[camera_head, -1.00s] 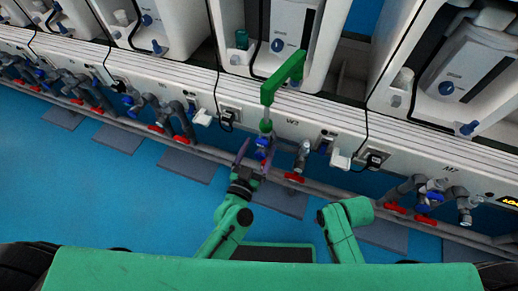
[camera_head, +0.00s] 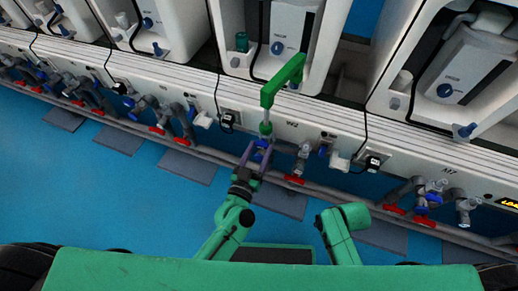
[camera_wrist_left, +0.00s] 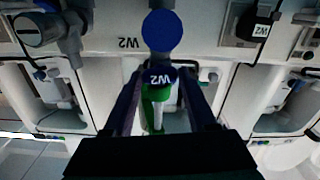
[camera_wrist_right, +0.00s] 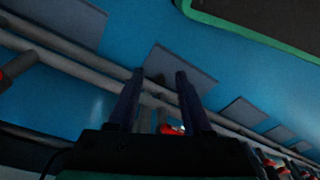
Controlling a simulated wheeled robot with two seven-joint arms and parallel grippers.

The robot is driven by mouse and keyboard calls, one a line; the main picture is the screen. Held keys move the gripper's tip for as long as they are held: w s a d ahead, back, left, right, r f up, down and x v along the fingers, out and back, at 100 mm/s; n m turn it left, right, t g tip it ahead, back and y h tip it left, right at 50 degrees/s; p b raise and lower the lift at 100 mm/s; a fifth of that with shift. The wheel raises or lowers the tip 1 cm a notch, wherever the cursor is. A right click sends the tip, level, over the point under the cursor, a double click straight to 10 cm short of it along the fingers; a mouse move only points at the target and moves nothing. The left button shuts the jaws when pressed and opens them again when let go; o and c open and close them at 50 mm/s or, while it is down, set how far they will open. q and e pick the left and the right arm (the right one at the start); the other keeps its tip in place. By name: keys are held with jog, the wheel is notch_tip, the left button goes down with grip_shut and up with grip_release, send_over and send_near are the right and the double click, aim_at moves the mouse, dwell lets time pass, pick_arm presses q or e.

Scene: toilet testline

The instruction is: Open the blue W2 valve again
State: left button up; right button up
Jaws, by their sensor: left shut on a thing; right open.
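The blue W2 valve (camera_head: 262,144) sits on the pipe below the white panel marked W2, under a green bent bar (camera_head: 284,80). My left gripper (camera_head: 256,154) reaches up to it from below, a finger on either side. In the left wrist view, the blue valve handle with a W2 label (camera_wrist_left: 159,77) lies between the fingertips, and the gripper is shut on it. A round blue disc (camera_wrist_left: 162,31) shows just beyond. How far the valve is turned is unclear. My right gripper (camera_wrist_right: 157,77) is open and empty in the right wrist view.
A metal tap (camera_head: 302,155) with a red handle (camera_head: 294,179) stands close to the right of the W2 valve. Grey pipes (camera_head: 330,193) run along the panel's foot. More valves (camera_head: 428,190) stand at station M7. The blue floor (camera_head: 90,200) on the left is clear.

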pick_arm(q)
jog(key=n+p, duration=0.1)
jog(key=n, duration=0.2)
jog(key=shift+n+p, duration=0.35)
jog(key=shift+n, duration=0.95)
pick_arm(e)
jog(key=shift+s+d+f, duration=0.2)
jog(key=shift+s+f, duration=0.1)
jog(key=shift+f, duration=0.35)
jog(key=shift+s+d+f, duration=0.15)
jog(key=shift+s+f, duration=0.15)
jog(key=shift+f, duration=0.35)
jog(key=shift+s+d+f, duration=0.2)
jog(key=shift+s+f, duration=0.1)
jog(key=shift+f, duration=0.45)
pick_arm(q)
jog(key=o, duration=1.4)
jog(key=shift+c, duration=0.2)
